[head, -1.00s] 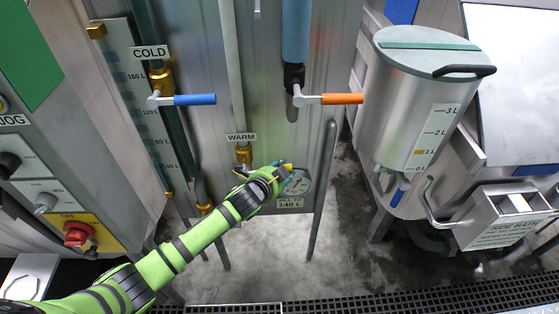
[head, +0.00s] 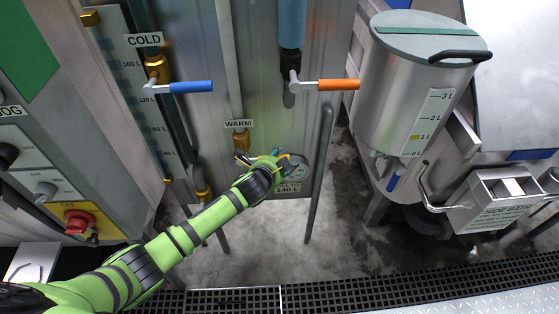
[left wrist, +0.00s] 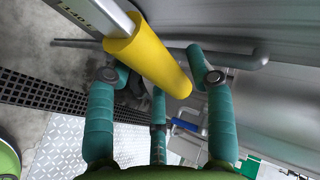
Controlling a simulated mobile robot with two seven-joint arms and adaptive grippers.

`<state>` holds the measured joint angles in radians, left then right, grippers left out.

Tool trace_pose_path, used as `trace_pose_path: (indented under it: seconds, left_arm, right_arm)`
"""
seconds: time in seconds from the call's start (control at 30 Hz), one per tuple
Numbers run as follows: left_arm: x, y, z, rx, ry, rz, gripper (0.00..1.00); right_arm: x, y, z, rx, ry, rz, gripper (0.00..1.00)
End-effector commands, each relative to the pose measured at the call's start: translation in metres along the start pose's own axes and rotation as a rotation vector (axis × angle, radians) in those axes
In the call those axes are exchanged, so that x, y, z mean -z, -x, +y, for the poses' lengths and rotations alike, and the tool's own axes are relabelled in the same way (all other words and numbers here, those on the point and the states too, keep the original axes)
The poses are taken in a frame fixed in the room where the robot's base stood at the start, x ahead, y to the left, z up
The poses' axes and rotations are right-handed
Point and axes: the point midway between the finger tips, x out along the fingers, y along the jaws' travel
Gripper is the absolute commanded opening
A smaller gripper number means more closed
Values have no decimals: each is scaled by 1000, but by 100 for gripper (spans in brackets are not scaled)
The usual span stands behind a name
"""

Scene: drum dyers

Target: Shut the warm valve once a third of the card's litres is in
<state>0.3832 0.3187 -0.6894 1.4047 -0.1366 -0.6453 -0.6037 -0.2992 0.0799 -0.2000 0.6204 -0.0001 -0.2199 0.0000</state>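The brass warm valve (head: 241,141) sits under the WARM label (head: 239,123) on the grey drum front. Its yellow handle (left wrist: 150,57) runs between my left gripper's teal fingers in the left wrist view. My left gripper (head: 273,158) is open, with fingers on either side of the handle and a visible gap. In the head view, the gripper hides most of the handle. A card reading 140 L (head: 289,189) is below a round dial (head: 298,168), both partly covered by my gripper. The sight scale (head: 141,90) is marked in litres; I cannot make out its level. My right gripper is not in view.
The cold valve's blue handle (head: 191,87) and an orange handle (head: 338,85) point right above. A vertical grey bar (head: 319,175) stands right of my gripper. A steel tank (head: 404,95) and a side box (head: 495,202) are at right. A floor grate (head: 400,288) runs in front.

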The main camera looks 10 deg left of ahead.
Motion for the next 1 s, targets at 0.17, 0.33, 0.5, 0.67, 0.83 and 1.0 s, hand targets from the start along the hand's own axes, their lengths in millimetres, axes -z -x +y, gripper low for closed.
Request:
trace_pose_path:
  seconds: [0.17, 0.33, 0.5, 0.67, 0.83, 1.0]
  left_arm:
    - [0, 0, -1, 1, 2, 1, 60]
    - [0, 1, -1, 2, 3, 2, 60]
    - [0, 13, -1, 2, 3, 3, 60]
    - [0, 37, 0, 2, 2, 4, 60]
    - [0, 68, 0, 1, 3, 3, 60]
    - [0, 96, 0, 0, 2, 2, 60]
  right_arm:
    - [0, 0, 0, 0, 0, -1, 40]
    - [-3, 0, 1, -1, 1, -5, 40]
    - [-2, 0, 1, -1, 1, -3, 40]
    - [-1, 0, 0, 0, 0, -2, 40]
    - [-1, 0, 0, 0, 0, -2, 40]
    - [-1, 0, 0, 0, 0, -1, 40]
